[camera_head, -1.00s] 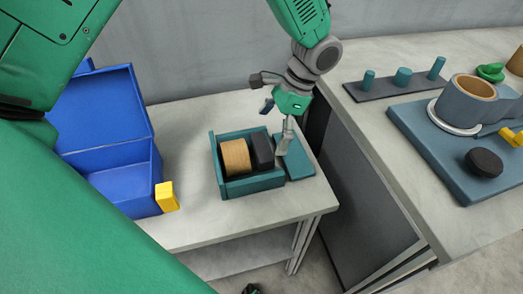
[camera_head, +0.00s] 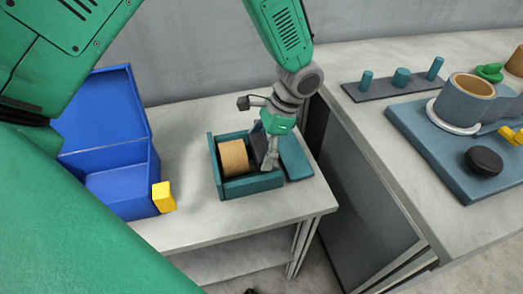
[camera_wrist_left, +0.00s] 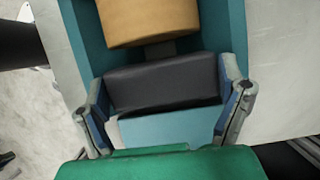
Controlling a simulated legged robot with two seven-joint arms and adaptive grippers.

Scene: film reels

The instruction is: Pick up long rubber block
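The long rubber block is a black block (camera_head: 257,147) in the right part of a small teal box (camera_head: 251,186), beside a tan roll (camera_head: 234,158). In the head view my left gripper (camera_head: 268,160) is down at the box and partly hides the block. In the left wrist view the black block (camera_wrist_left: 162,82) lies crosswise between the two fingers of my left gripper (camera_wrist_left: 165,88), one finger at each end. The fingers are spread wide; a firm grip does not show. My right gripper is not in view.
A teal lid-like plate (camera_head: 295,157) lies right of the box. An open blue case (camera_head: 120,185) with a yellow latch (camera_head: 163,197) stands left. A second counter (camera_head: 365,125) at right holds a blue machine base (camera_head: 435,155) and a dark rack with pegs (camera_head: 390,88).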

